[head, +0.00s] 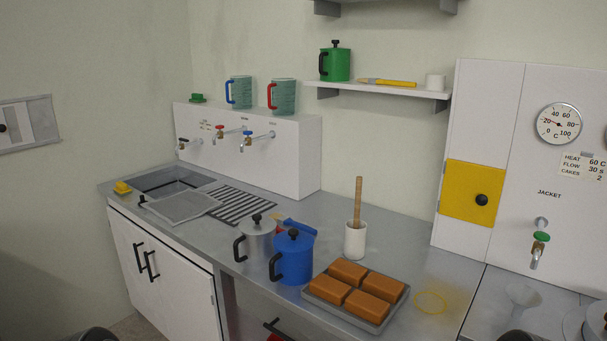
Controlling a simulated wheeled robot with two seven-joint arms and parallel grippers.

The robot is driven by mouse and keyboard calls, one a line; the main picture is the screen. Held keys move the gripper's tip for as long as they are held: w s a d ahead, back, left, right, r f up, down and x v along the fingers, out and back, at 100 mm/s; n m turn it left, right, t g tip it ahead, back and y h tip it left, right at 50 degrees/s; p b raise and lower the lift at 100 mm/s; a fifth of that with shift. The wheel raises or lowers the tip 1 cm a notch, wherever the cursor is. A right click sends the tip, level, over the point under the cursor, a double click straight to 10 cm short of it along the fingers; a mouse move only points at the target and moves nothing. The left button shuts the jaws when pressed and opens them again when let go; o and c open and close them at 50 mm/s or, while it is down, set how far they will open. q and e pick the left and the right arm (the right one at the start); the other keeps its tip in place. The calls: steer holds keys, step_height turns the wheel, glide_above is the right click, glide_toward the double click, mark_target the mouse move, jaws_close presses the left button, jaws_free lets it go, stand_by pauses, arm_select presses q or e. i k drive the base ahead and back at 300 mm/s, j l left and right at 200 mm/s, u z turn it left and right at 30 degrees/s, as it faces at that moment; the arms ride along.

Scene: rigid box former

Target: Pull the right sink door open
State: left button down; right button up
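The right sink door (187,288) is a white panel under the sink counter at the left, with a black bar handle (152,266) near its left edge. It looks shut, flush with the left sink door (125,248), whose black handle (138,257) is close beside it. The right door's lower part is cut off by the picture's bottom edge. Neither gripper's fingers show. Only dark rounded shapes, perhaps parts of my arms, peek in at the bottom edge, left and right. Nothing touches either door handle.
A blue pot (293,262), a silver pot (257,241) and a tray (338,315) of brown blocks stand on the counter. The space before the doors looks clear.

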mark_target(187, 292)
steer(key=j+z, duration=0.2)
steer(key=z, duration=0.35)
steer(key=j+z, duration=0.35)
steer(key=j, duration=0.65)
steer(key=j+z, duration=0.35)
steer(key=j, duration=1.2)
steer(key=k+j, duration=0.15)
steer(key=j, duration=0.85)
steer(key=k+z, duration=0.05)
